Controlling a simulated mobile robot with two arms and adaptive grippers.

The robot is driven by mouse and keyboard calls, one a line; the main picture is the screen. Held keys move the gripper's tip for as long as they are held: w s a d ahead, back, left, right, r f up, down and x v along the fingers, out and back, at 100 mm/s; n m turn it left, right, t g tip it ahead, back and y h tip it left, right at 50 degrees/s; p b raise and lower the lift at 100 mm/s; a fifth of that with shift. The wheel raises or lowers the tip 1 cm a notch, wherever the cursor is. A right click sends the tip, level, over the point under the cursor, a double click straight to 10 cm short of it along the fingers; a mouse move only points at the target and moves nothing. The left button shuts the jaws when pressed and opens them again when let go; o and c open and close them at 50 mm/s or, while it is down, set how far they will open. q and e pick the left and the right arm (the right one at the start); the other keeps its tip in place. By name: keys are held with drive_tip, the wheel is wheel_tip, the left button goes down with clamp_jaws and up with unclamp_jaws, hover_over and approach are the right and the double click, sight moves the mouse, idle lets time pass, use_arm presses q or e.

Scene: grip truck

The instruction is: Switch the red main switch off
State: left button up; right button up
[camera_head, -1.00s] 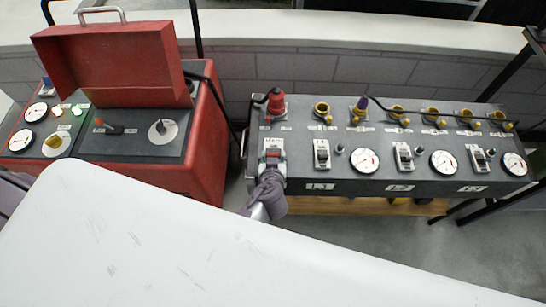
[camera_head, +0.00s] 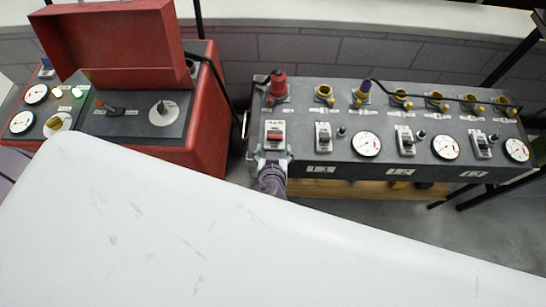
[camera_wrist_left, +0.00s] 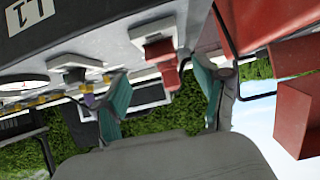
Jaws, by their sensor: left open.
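The red main switch (camera_head: 274,137) sits on a white plate at the left end of the grey panel in the head view. In the left wrist view its red lever (camera_wrist_left: 168,68) hangs from the white plate. My left gripper (camera_head: 272,158) is just below the switch in the head view, at the panel's near edge. In the left wrist view my left gripper (camera_wrist_left: 161,85) is open, with one teal-padded finger on either side of the lever and apart from it. Nothing is held. My right gripper is not in view.
Grey switches and gauges (camera_head: 366,144) line the panel to the right, with yellow-ringed sockets behind. A red plug (camera_head: 278,86) with a black cable stands behind the main switch. A red control box (camera_head: 205,125) with a raised lid stands to the left.

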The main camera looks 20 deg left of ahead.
use_arm(q)
drive_tip(key=v, duration=0.5)
drive_tip(key=shift+s+r, duration=0.15)
drive_tip(key=shift+s, duration=0.05)
drive_tip(key=s+a+f+m+g+h, duration=0.15)
drive_tip(key=s+f, duration=0.25)
drive_tip(key=f, duration=0.7)
drive_tip(key=s+f+m+g+h, duration=0.1)
drive_tip(key=s+f+m+g, duration=0.25)
drive_tip(key=f, duration=0.65)
drive_tip(key=s+a+f+g, duration=0.2)
drive_tip(key=s+a+f, duration=0.3)
drive_tip(key=s+f, duration=0.3)
drive_tip(key=s+a+f+g, duration=0.3)
drive_tip(key=s+a+f, duration=0.3)
drive_tip(key=s, duration=0.7)
wheel_tip(320, 180, down, 2)
drive_tip(key=shift+s+f+m+h, duration=0.15)
drive_tip(key=shift+s+m+h, duration=0.15)
drive_tip(key=shift+s+h, duration=0.05)
